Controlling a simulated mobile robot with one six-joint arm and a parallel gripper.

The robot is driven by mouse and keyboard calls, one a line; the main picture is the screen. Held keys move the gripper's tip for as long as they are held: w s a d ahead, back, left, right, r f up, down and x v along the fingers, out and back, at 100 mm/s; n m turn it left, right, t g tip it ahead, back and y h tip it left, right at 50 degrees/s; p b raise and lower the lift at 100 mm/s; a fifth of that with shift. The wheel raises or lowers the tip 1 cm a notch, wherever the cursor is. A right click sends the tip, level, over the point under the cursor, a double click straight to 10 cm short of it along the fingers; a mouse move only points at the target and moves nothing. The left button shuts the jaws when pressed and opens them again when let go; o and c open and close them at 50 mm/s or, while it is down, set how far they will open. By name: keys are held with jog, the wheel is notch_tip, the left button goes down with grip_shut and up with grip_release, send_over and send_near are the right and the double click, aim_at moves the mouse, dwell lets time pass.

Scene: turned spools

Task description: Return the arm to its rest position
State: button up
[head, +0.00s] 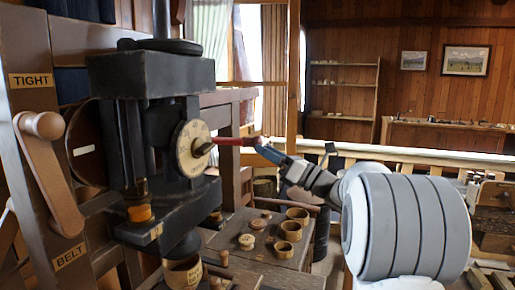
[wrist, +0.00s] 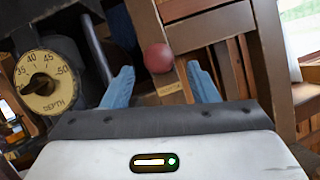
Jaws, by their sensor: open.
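My gripper (head: 270,153) is at the end of my arm, raised in front of the dark machine. Its blue fingers stand apart in the wrist view (wrist: 160,82), with nothing gripped. A red handle (head: 232,141) ends close to the fingertips in the head view. A round red knob (wrist: 158,58) shows between and beyond the fingers in the wrist view. I cannot tell whether a finger touches it. The pale depth dial (head: 193,148) is left of the gripper; it also shows at the left of the wrist view (wrist: 46,82).
A bench (head: 230,262) with several small wooden cups and discs lies below the gripper. The machine (head: 150,75) and a wooden crank (head: 50,175) labelled TIGHT fill the left. A railing (head: 420,155) and a wall shelf (head: 343,90) stand behind.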

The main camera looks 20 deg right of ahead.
jog(key=shift+v, duration=1)
jog(key=shift+a, duration=0.1)
jog(key=s+a+f+n+g+h+p, duration=0.1)
jog(key=s+a+f+n+g+h, duration=0.3)
jog(key=s+a+f+n+g, duration=1)
jog(key=s+d+f+n+h, duration=0.1)
jog(key=s+f+n+h, duration=0.2)
jog(key=s+n, duration=0.2)
jog(key=s+d+f+n+h+p, duration=0.1)
jog(key=s+f+n+h, duration=0.3)
jog(key=s, duration=0.1)
jog(key=s+d+f+n+h, duration=0.2)
jog(key=s+f+n+h, duration=0.2)
jog(key=s+n, duration=0.1)
jog(key=shift+n+p, duration=0.3)
jog(key=shift+p, duration=0.05)
jog(key=shift+s+d+f+n+t+h, duration=0.1)
jog(key=shift+s+d+n+t+h, duration=0.2)
jog(key=shift+d+n+h, duration=0.45)
jog(key=shift+a+y, duration=0.2)
jog(key=shift+y, duration=0.05)
